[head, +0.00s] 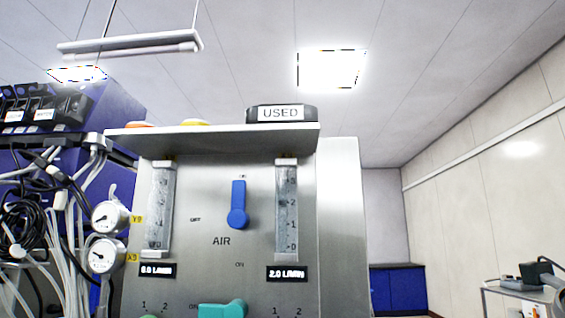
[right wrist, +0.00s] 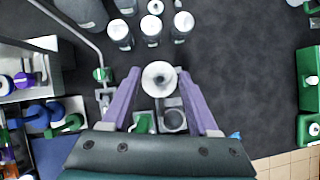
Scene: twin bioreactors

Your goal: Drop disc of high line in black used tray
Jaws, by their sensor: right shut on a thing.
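The black used tray (head: 310,115), labelled "USED", sits on the shelf on top of the steel air panel, at its right end. A white round disc (right wrist: 160,78) with a greyish centre shows between the purple fingers of my right gripper (right wrist: 158,75) in the right wrist view; the gripper is shut on it. The frames do not show which line the disc comes from. The tray's inside is hidden from this low angle. Neither gripper shows in the head view, and my left gripper is not in view.
The shelf (head: 225,131) also bears an orange item (head: 140,124) and a yellow item (head: 195,122) left of the tray. The panel has two flow tubes, a blue lever (head: 238,205) and a teal lever (head: 222,309). Gauges and hoses crowd its left. Grey cylinders (right wrist: 152,30) stand below the wrist.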

